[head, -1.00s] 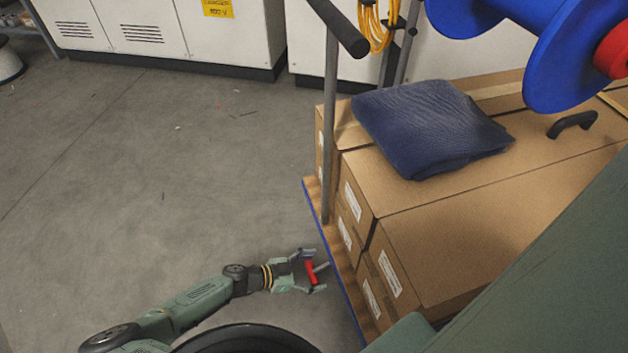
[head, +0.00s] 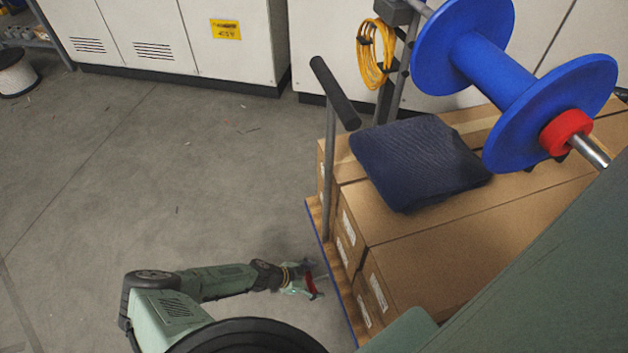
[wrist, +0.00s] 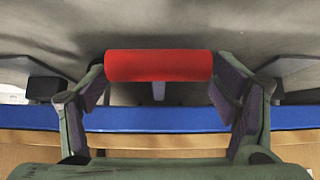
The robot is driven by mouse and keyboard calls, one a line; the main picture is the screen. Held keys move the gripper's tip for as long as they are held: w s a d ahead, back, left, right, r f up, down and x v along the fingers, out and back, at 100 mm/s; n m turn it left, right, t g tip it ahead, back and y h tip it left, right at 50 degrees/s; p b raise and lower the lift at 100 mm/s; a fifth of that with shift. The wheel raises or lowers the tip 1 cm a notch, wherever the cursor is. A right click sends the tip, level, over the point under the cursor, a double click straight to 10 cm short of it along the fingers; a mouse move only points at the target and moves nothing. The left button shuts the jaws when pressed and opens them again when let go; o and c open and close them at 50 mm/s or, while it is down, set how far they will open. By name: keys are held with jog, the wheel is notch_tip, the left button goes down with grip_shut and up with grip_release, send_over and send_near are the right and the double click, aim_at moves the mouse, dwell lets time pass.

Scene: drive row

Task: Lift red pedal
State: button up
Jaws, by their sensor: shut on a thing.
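The red pedal (head: 311,285) is at the left edge of the loaded cart, low near the floor. In the wrist view it is a red roller-like bar (wrist: 158,66) lying across the picture, with a grey stem below its middle. My gripper (head: 312,277) is at the pedal, and in the wrist view its fingers (wrist: 160,88) stand at the two ends of the bar, shut on it. The pedal's mounting under the cart is mostly hidden.
A cart (head: 321,247) with a blue edge bears cardboard boxes (head: 440,245) and a folded dark blue blanket (head: 420,162). Its upright handle (head: 331,180) stands above my gripper. A blue spool (head: 500,80) is at the upper right.

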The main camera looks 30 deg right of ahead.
jog(key=shift+s+r+y+p, duration=0.3)
jog(key=shift+r+y+p, duration=0.25)
jog(key=shift+p, duration=0.7)
jog(key=shift+f+y+p, duration=0.2)
jog(key=shift+y+p, duration=0.05)
jog(key=shift+p, duration=0.1)
jog(key=o, duration=1.4)
jog(key=shift+o, duration=1.3)
jog(key=shift+w, duration=0.15)
jog(key=shift+w+r, duration=0.1)
jog(key=shift+r, duration=0.05)
